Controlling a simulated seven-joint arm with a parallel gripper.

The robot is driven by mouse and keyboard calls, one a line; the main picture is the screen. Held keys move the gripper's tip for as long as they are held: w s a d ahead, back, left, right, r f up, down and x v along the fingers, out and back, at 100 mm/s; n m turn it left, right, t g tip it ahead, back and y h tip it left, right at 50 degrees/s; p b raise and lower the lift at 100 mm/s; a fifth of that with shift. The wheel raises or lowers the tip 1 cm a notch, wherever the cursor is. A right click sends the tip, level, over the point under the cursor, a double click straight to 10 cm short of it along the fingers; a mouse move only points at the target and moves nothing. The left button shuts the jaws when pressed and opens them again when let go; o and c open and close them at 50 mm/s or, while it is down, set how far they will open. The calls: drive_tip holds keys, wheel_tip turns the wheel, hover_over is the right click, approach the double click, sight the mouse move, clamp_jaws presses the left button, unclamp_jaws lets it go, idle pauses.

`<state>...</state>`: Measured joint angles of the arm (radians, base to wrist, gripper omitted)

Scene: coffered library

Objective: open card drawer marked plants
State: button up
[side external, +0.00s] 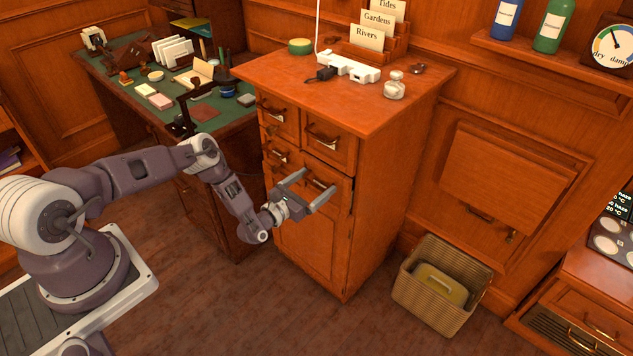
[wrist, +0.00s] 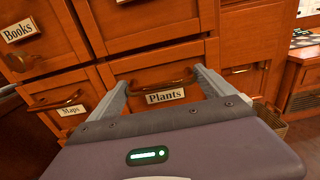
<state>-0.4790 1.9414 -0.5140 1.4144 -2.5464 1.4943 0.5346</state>
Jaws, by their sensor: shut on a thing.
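The card drawer marked Plants (wrist: 145,78) is in the middle of the wrist view, with its white label (wrist: 165,96) below a brass bar handle (wrist: 160,84). My gripper (wrist: 161,80) has one finger at each end of this handle and is shut on it lengthwise. In the side external view my gripper (side external: 316,181) is at the lower right drawer of the wooden cabinet (side external: 380,180). The drawer front looks about flush with the cabinet; any small gap is hard to tell.
The Maps drawer (wrist: 58,98) is left of Plants, and the Books drawer (wrist: 38,45) is above Maps. A white power strip (side external: 348,67) and a glass jar (side external: 394,86) stand on the cabinet top. A wicker basket (side external: 420,300) stands on the floor to the right.

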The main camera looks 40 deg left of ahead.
drive_tip(key=s, duration=1.8)
drive_tip(key=shift+s, duration=0.2)
drive_tip(key=o, duration=1.7)
drive_tip(key=shift+o, duration=0.2)
drive_tip(key=shift+r, duration=0.1)
wheel_tip(320, 180, up, 10)
drive_tip(key=shift+c, duration=0.4)
